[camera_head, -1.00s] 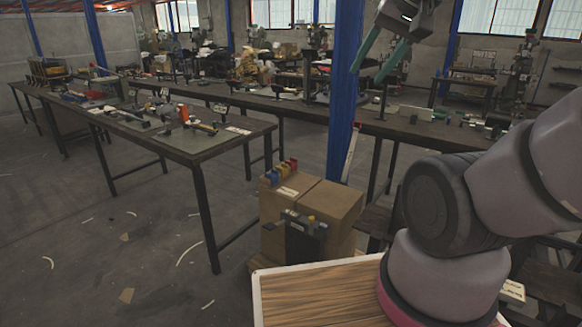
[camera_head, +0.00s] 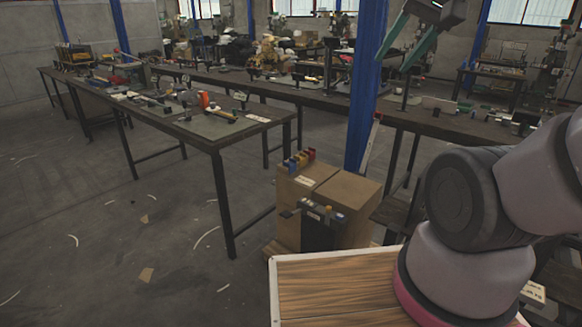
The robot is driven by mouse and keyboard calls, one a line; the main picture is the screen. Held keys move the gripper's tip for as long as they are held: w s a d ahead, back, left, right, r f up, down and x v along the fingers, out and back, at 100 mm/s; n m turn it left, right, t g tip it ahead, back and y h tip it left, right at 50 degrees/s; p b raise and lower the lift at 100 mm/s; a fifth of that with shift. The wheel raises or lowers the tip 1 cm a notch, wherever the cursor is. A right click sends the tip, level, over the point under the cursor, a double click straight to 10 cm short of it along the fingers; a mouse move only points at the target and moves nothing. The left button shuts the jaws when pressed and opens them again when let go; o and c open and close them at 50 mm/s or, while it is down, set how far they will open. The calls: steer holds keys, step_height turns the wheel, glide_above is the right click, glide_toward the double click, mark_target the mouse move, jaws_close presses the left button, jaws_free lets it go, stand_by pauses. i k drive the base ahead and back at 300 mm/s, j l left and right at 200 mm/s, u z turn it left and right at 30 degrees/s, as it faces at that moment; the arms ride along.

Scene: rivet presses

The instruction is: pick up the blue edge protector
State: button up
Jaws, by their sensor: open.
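A row of small coloured pieces, yellow, blue and red, stands along the top left edge of a cardboard box (camera_head: 346,196). A blue piece (camera_head: 293,164) among them looks like the blue edge protector, but it is too small to be sure. My gripper (camera_head: 396,60) is at the top of the view, in front of a blue pillar. Its two green fingers point down and left, apart, with nothing between them. It is well above and to the right of the coloured pieces and touches nothing.
A dark-topped workbench (camera_head: 215,128) with tools stands left of the box. A longer bench (camera_head: 425,121) runs behind. The blue pillar (camera_head: 364,100) rises close behind the box. A dark device (camera_head: 318,228) sits at the box's front. Open floor (camera_head: 100,230) lies at the left.

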mark_target(290, 166)
steer(key=i+j+z, duration=0.1)
steer(key=i+j, duration=0.2)
steer(key=i+j+z, duration=0.15)
steer(key=i+j, duration=0.15)
steer(key=i+j+z, duration=0.1)
steer(key=i+j, duration=0.2)
steer(key=i+j+z, duration=0.15)
steer(key=i+j, duration=0.15)
steer(key=j, duration=0.15)
steer(key=i+j+z, duration=0.1)
steer(key=i+j, duration=0.15)
steer(key=j, duration=0.15)
steer(key=i+j+z, duration=0.15)
steer(key=j, duration=0.3)
steer(key=i, duration=0.05)
